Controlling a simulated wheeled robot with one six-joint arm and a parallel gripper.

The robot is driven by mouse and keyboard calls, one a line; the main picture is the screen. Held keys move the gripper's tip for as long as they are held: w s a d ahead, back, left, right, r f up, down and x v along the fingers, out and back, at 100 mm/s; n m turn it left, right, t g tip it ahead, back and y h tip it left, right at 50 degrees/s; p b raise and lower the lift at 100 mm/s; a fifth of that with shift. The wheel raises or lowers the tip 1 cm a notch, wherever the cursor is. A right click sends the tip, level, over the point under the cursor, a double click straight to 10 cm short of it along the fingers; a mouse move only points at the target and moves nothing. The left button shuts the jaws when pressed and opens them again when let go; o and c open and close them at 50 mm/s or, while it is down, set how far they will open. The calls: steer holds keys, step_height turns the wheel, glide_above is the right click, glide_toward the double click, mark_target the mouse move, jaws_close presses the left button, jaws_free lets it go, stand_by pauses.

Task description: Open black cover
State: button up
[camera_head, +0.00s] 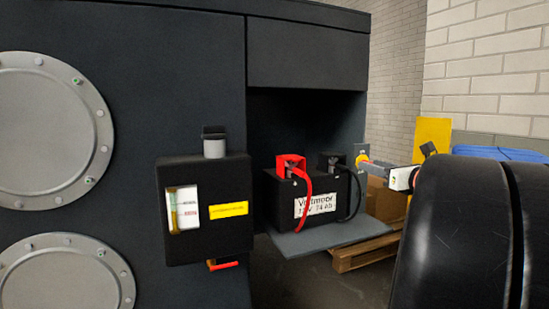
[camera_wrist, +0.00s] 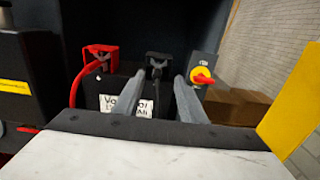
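The black cover (camera_head: 331,161) is a small hood on the right end of the battery's top. A black cable runs down from it. In the wrist view the black cover (camera_wrist: 158,57) is ahead of my gripper (camera_wrist: 159,76), near the line between its two grey fingers. The fingers are apart with nothing held between them. In the head view my gripper's white body shows to the right of the battery (camera_head: 318,204). Whether a finger touches the cover cannot be told.
A red cover (camera_head: 291,161) with a red cable sits left of the black one. A red-and-yellow rotary switch (camera_wrist: 203,76) is close to the right finger. A black box (camera_head: 205,222) stands left, and a wooden pallet (camera_head: 362,254) lies behind on the floor.

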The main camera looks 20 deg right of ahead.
mark_target(341, 156)
steer(key=w, duration=1.4)
steer(key=shift+c, duration=0.7)
jaws_close()
